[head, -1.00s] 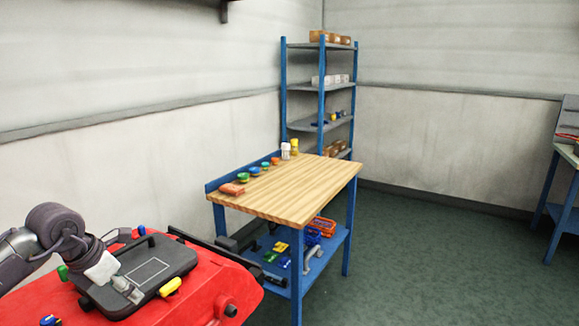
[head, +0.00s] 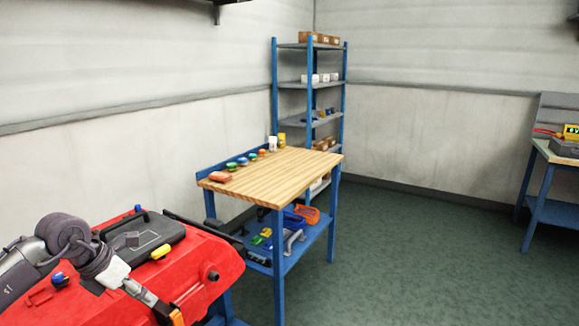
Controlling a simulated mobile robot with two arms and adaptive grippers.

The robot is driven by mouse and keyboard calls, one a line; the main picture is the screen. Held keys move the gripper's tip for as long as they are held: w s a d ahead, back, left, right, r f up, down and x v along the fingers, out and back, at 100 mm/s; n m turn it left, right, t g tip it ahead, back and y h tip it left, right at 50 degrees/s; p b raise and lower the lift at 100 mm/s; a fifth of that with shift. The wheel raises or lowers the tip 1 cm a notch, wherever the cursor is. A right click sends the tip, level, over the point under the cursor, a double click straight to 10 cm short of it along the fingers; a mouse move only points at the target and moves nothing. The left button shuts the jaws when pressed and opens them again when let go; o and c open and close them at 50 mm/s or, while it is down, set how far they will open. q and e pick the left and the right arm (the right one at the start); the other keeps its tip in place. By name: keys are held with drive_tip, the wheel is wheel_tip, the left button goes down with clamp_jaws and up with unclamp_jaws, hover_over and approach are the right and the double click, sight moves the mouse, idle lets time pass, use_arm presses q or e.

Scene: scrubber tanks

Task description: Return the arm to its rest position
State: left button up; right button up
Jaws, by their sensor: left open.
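My left arm comes in from the lower left. Its gripper (head: 166,310) is open and hangs over the near side of a red scrubber machine (head: 205,265). I see nothing held in it, though its fingertips are small and near the bottom edge. The scrubber carries a black lid (head: 125,243) with a handle and a yellow latch (head: 161,252). The gripper is nearer to me than the lid and appears apart from it. My right gripper is not in view.
A wood-topped blue workbench (head: 275,175) stands beyond the scrubber, with small coloured caps and bottles along its back. A blue shelf rack (head: 310,119) stands behind it. Another bench (head: 550,205) is at the far right. Green floor (head: 420,250) is clear between.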

use_arm(q)
drive_tip(key=w+d+f+n+t+h, duration=0.35)
drive_tip(key=d+f+n+h, duration=0.6)
drive_tip(key=d+f, duration=0.35)
drive_tip(key=s+a+f+n+t+y, duration=0.2)
drive_tip(key=f+n, duration=0.4)
drive_tip(key=f, duration=0.2)
drive_tip(key=s+a+f+n+t+y, duration=0.1)
drive_tip(key=s+a+f+n+y, duration=0.15)
drive_tip(key=f+n, duration=0.4)
drive_tip(key=s+a+f+n+t+y, duration=0.1)
drive_tip(key=a+f+n+t+y, duration=0.2)
drive_tip(key=f, duration=0.7)
drive_tip(key=s+a+f+n+g+y, duration=0.2)
drive_tip(key=s+f+n+g+y, duration=0.5)
drive_tip(key=s+f, duration=1.1)
drive_tip(key=s+d+f+n+g, duration=0.1)
drive_tip(key=s+f+n, duration=0.1)
drive_tip(key=s, duration=0.7)
drive_tip(key=s+d+f+n+g+h, duration=0.1)
drive_tip(key=s+d+f+n+g, duration=0.1)
drive_tip(key=s, duration=0.8)
drive_tip(key=s+d+f+n+g, duration=0.1)
drive_tip(key=s+f+n+g, duration=0.1)
drive_tip(key=s, duration=0.8)
wheel_tip(320, 180, down, 2)
drive_tip(key=shift+d+n, duration=0.15)
drive_tip(key=shift+n, duration=0.55)
drive_tip(key=shift+w, duration=0.1)
